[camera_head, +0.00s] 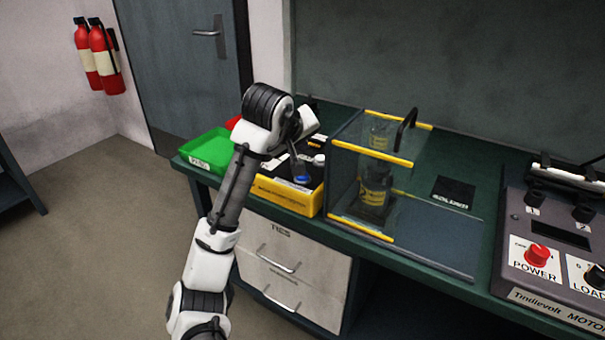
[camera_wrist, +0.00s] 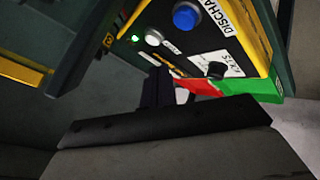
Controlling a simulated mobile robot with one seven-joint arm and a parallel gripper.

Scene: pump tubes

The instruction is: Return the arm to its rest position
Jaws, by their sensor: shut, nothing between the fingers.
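My white and grey arm (camera_head: 230,195) rises from the bottom of the head view and bends over at the left part of the bench. Its end hangs above the yellow and black control box (camera_head: 285,195); the arm covers part of this box. In the wrist view my gripper (camera_wrist: 160,85) shows as dark fingers, shut and empty. The box shows beyond it in the wrist view (camera_wrist: 262,62), with a blue button (camera_wrist: 186,16), a white button, a black knob and a lit green lamp. I cannot tell the exact gap between fingers and box.
A green tray (camera_head: 205,150) and a partly hidden red item stand left of the box. A clear guard with yellow edges (camera_head: 372,160) stands close on the right, with a black handle on top. A grey power console (camera_head: 545,245) is at far right. Open floor lies left.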

